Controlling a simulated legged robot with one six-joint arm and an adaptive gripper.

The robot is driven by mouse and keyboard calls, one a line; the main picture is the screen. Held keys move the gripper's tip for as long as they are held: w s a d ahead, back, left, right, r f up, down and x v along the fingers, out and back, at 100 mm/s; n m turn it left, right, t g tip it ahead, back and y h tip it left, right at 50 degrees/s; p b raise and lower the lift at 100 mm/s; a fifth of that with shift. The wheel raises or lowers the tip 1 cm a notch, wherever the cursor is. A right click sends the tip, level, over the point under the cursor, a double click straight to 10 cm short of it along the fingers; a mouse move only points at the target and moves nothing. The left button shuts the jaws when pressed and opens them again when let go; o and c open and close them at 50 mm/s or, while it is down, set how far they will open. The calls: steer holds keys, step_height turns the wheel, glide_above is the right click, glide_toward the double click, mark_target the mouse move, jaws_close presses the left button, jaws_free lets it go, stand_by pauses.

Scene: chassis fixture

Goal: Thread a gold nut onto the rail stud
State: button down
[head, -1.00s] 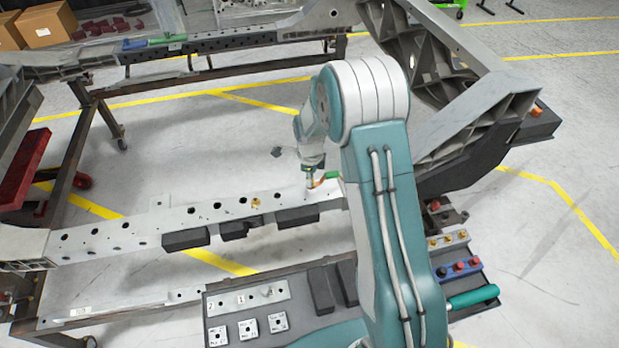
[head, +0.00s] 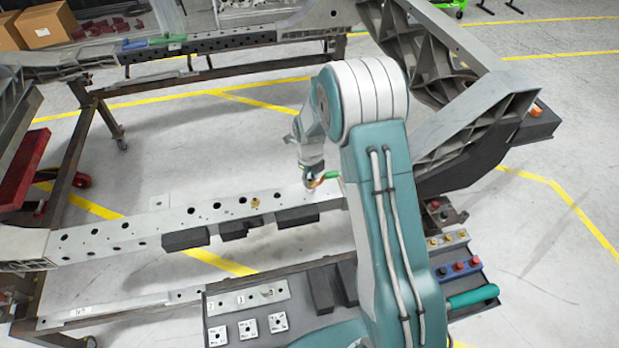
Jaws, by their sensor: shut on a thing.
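The pale grey rail (head: 165,222) runs across the middle of the head view, with a row of dark holes. My gripper (head: 310,185) is low over the right part of its top, beside my arm. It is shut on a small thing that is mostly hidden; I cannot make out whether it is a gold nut. The stud under it is not visible. A small gold piece (head: 255,203) sits on the rail left of my gripper. Several gold nuts (head: 447,238) sit in a pale holder at the right, beyond my arm.
A green and orange item (head: 331,176) is close beside my gripper at the rail. Dark blocks (head: 185,239) line the rail's near side. A blue holder (head: 459,268) with red pieces and a grey cart top (head: 298,322) are nearer me. Open floor lies behind the rail.

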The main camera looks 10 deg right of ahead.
steer(key=shift+s+f, duration=0.2)
steer(key=shift+f, duration=0.1)
steer(key=m, duration=0.3)
steer(key=shift+m, duration=0.3)
steer(key=shift+c, duration=2.3)
jaws_free()
steer(key=shift+w, duration=0.1)
steer(key=shift+w+r, duration=0.1)
steer(key=shift+r, duration=1.25)
